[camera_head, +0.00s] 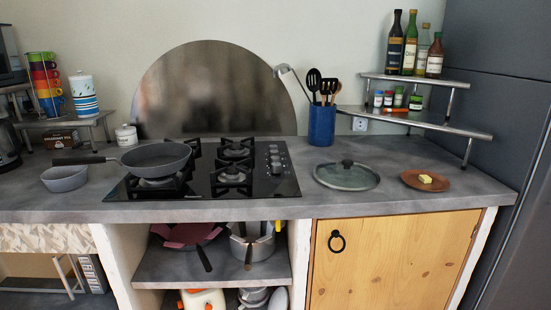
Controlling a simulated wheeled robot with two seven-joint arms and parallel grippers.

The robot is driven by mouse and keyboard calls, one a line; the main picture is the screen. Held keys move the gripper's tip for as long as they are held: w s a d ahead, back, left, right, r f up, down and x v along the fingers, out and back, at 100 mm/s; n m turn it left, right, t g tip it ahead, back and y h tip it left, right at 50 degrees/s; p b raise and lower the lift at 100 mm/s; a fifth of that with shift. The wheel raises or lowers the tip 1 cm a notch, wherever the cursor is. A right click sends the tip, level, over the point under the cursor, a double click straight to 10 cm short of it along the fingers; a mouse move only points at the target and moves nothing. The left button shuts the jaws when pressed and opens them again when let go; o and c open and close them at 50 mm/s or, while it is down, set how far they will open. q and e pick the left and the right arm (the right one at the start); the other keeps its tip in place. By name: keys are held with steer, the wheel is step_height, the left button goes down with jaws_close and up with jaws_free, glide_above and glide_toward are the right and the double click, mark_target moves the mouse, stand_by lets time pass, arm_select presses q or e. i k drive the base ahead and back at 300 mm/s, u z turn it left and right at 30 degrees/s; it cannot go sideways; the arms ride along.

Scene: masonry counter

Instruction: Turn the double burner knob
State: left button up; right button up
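A black gas hob (258,190) is set in the grey counter. A column of several small knobs (275,161) runs along its right side. I cannot tell from here which of them is the double burner knob or how any knob is turned. A grey frying pan (157,157) sits on the hob's front left burner, its handle pointing left. The right burners (232,174) are bare, and no flame shows. Neither of my grippers is in view.
A glass lid (346,176) and a wooden plate with butter (427,181) lie right of the hob. A blue utensil pot (321,126) stands behind. A grey bowl (65,179) is at the left. The counter's front edge is clear.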

mark_target(274, 158)
steer(key=u, duration=0.7)
steer(key=i, duration=1.15)
steer(key=z, duration=0.1)
